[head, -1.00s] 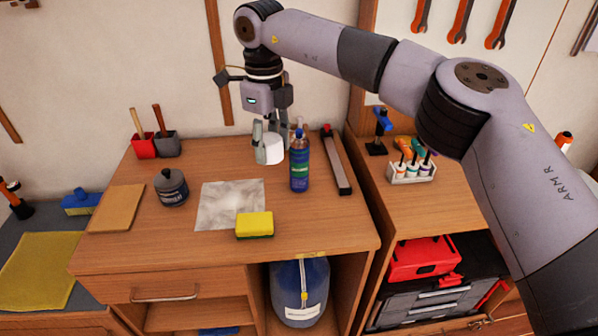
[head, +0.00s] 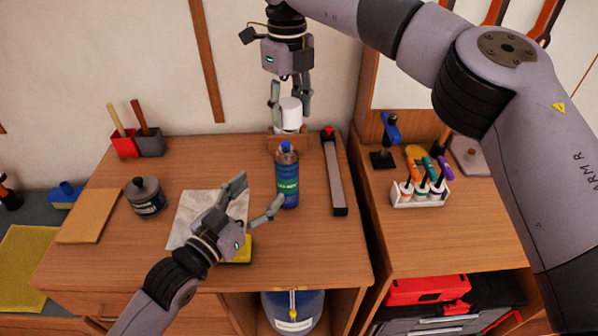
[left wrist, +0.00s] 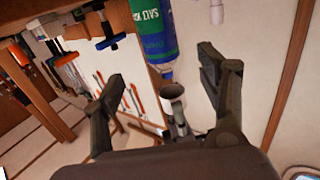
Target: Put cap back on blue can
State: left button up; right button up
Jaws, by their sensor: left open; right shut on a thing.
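The blue can (head: 288,180), with a green band, stands upright on the wooden desk with its blue top uncovered. In the left wrist view the can (left wrist: 155,30) appears upside down, between and beyond the fingers. My right gripper (head: 290,98) is shut on the white cap (head: 291,115), which shows above the can in the picture, apart from it. The cap also appears in the left wrist view (left wrist: 172,94). My left gripper (head: 260,193) is open and empty just left of the can. Its fingers also frame the left wrist view (left wrist: 160,78).
A grey jar (head: 145,198) and a pale sheet (head: 190,215) lie left. A yellow sponge (head: 240,254) is partly hidden under my left gripper. A long bar (head: 335,180) lies right of the can. A brown block (head: 285,139) stands behind it.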

aim_at(279, 169)
pick_arm(q)
jog(key=x, duration=1)
jog(key=shift+w+d+r, duration=0.15)
jog(key=shift+w+d, duration=0.05)
jog(key=shift+w, duration=0.1)
jog(key=shift+c, duration=0.2)
grip_shut()
dwell(0.7)
